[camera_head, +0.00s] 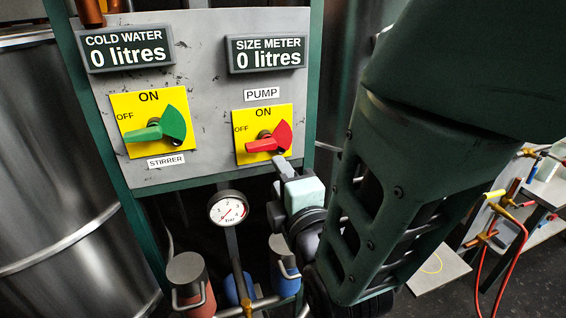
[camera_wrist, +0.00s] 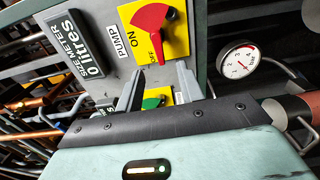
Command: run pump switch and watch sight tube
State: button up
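The pump switch (camera_head: 266,143) is a red lever on a yellow plate, its narrow end pointing left by OFF. It also shows in the wrist view (camera_wrist: 152,22), just beyond the fingertips. The SIZE METER display (camera_head: 267,55) above it reads 0 litres. My gripper (camera_head: 281,163) is just below the pump plate in the head view. In the wrist view its two fingers (camera_wrist: 159,68) stand apart with nothing held between them. I cannot tell whether a fingertip touches the panel. I cannot make out a sight tube.
The green stirrer switch (camera_head: 168,127) on the left also points to OFF, under a COLD WATER display (camera_head: 127,48) reading 0 litres. A pressure gauge (camera_head: 228,208) and capped cylinders (camera_head: 190,280) sit below the panel. A steel tank (camera_head: 50,150) stands at left.

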jog(key=shift+p+v, duration=2.65)
jog(key=shift+p, duration=3.3)
